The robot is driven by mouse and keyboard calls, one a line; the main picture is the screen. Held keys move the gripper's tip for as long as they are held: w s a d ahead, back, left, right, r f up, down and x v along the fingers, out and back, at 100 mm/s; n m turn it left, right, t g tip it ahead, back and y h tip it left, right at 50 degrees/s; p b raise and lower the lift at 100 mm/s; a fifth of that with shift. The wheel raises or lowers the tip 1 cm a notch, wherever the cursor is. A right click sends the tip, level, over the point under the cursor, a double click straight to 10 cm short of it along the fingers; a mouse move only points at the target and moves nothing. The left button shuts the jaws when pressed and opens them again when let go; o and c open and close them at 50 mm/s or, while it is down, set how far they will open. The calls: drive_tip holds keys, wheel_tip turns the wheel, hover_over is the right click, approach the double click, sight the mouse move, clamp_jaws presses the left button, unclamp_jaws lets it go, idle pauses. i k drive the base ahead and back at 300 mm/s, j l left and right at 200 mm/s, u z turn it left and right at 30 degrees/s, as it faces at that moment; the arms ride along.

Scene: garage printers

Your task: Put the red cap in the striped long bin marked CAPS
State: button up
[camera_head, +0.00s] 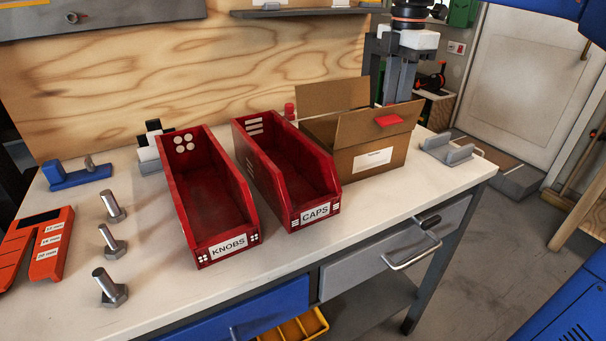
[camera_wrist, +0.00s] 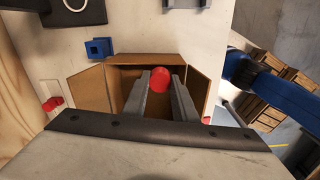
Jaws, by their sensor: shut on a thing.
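The red cap (camera_wrist: 159,78) is between the fingertips of my gripper (camera_wrist: 162,84) in the wrist view. My gripper is shut on it, over the open cardboard box (camera_wrist: 122,78). In the head view my gripper (camera_head: 396,92) points down behind the box's right flap, and the cap is hidden there. The long red bin marked CAPS (camera_head: 315,212), with white stripe marks, stands left of the box (camera_head: 366,172). The inside that shows looks empty. How deep the cap sits relative to the box rim is unclear.
A red bin marked KNOBS (camera_head: 228,248) with dot marks stands left of the CAPS bin. A small red object (camera_head: 289,110) is behind the CAPS bin. Several bolts (camera_head: 111,243) stand at the left. A grey bracket (camera_head: 447,151) lies right of the box. The front right bench top is clear.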

sight(297, 198)
drive_tip(key=k+l+z, duration=0.15)
drive_tip(key=k+j, duration=0.15)
drive_tip(key=k+j+u, duration=0.35)
drive_tip(key=k, duration=0.2)
drive_tip(key=i+j, duration=0.1)
drive_tip(key=j+u, duration=0.05)
drive_tip(key=j, duration=0.05)
